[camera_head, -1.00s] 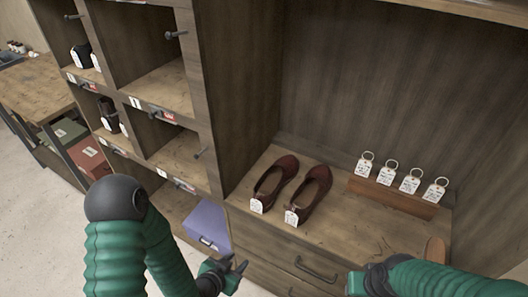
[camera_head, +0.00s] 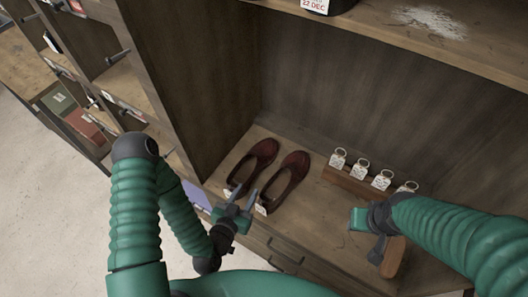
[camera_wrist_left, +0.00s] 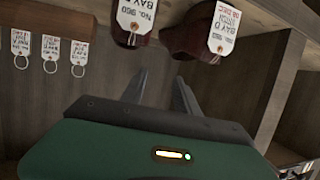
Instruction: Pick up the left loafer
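The left loafer (camera_head: 257,160), dark red with a white tag at its heel, stands on the wooden shelf. The matching right loafer (camera_head: 288,178) stands beside it. In the left wrist view, which is upside down, the left loafer (camera_wrist_left: 186,40) is at the upper right and the right loafer (camera_wrist_left: 126,38) is left of it. My left gripper (camera_head: 246,190) is open and empty, just in front of the heels; its two spread fingers (camera_wrist_left: 160,85) also show in the wrist view. My right gripper (camera_head: 366,232) is over the shelf's right part, its fingers unclear.
A wooden block (camera_head: 345,180) with several ringed white tags stands right of the loafers. A brown wooden object (camera_head: 393,258) lies by my right gripper. A tall wooden partition (camera_head: 200,90) rises left of the loafers. Drawers lie below the shelf's front edge.

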